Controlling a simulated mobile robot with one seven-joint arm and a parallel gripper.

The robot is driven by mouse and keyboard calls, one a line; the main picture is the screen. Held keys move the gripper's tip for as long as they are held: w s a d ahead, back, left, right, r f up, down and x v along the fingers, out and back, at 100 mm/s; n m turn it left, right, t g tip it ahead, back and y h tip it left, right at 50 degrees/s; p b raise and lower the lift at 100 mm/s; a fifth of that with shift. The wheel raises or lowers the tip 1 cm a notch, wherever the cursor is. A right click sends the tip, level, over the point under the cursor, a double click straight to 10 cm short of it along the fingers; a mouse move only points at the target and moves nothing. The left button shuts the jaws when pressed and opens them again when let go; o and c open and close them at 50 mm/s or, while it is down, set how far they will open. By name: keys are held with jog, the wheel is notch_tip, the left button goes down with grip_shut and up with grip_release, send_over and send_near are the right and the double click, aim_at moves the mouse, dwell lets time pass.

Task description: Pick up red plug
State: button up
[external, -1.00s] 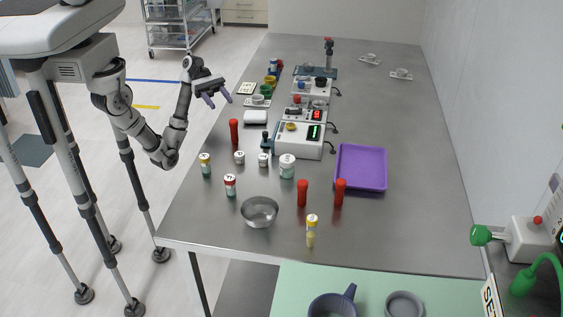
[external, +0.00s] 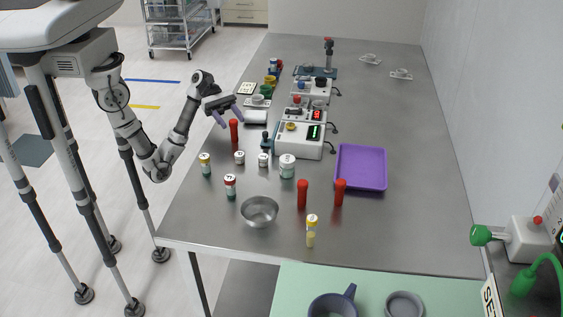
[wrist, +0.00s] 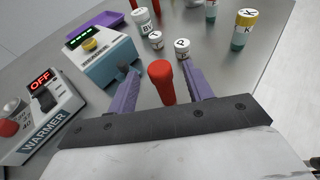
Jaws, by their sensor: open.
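A red plug (external: 234,133) stands upright near the left edge of the metal table. My gripper (external: 231,120) is open with purple fingers, at and just above the top of this plug. In the wrist view the red plug (wrist: 161,84) shows between the two spread fingers, with a gap on either side; I see no grip on it. Two more red cylinders of similar look stand nearer the front, one left (external: 302,194) and one right (external: 340,193).
White-capped jars (external: 287,166) and yellow-capped vials (external: 205,165) stand in front of the plug. A device with a green display (external: 299,141) is to its right, a warmer unit (wrist: 42,113) behind. A steel bowl (external: 259,212) and purple tray (external: 361,168) stand farther off.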

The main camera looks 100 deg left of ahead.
jog(key=shift+x, duration=1.2)
jog(key=c, duration=1.1)
jog(key=shift+o, duration=0.2)
